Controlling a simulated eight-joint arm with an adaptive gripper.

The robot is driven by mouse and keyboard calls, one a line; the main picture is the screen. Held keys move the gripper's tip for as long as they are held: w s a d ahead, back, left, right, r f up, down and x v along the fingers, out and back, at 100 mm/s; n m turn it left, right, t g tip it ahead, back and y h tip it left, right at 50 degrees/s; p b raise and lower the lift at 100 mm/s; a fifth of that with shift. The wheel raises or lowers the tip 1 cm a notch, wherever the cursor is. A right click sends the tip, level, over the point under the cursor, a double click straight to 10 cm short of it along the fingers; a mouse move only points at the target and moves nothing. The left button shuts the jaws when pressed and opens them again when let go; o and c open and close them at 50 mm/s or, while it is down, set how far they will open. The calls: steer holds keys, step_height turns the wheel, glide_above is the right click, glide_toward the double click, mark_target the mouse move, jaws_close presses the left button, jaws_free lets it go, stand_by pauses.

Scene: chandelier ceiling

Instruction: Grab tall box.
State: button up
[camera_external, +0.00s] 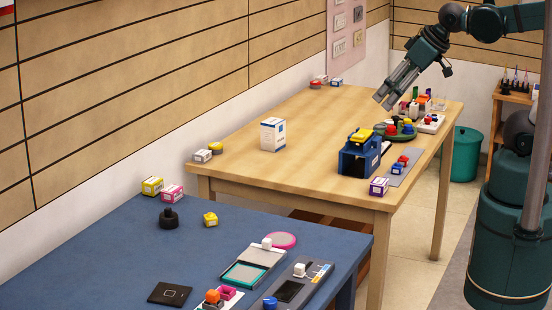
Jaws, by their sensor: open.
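A tall white box (272,135) with blue markings stands upright on the wooden table (235,155), near the middle of its left half. It is clear of other objects. My gripper (383,102) is up and to the right of the box in the picture, angled downward over the table's far right part. It is open and empty, apart from the box. The finger tips are small in this view.
A dark blue device with a yellow top (361,152) stands right of the box. Several small colored items crowd a green tray (396,136) below my gripper. Small boxes (202,156) sit at the table's left edge. A blue table (120,235) stands in front. Bare wood surrounds the tall box.

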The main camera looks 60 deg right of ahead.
steer(key=shift+r, duration=0.15)
steer(key=w+d+r+m+g+h, duration=0.15)
steer(key=w+d+r+m, duration=0.35)
steer(key=w+r, duration=0.75)
steer(key=m+g+h+p, duration=0.1)
steer(key=m+g+h, duration=0.35)
steer(key=m, duration=0.95)
glide_above(273, 121)
step_height(273, 121, down, 8)
steer(key=g+y, duration=0.1)
steer(key=g, duration=0.1)
steer(key=shift+y, duration=0.3)
steer(key=f, duration=1.8)
steer(key=a+f, duration=0.1)
steer(key=f, duration=0.8)
steer(key=shift+s+f, duration=0.1)
steer(key=shift+d, duration=0.1)
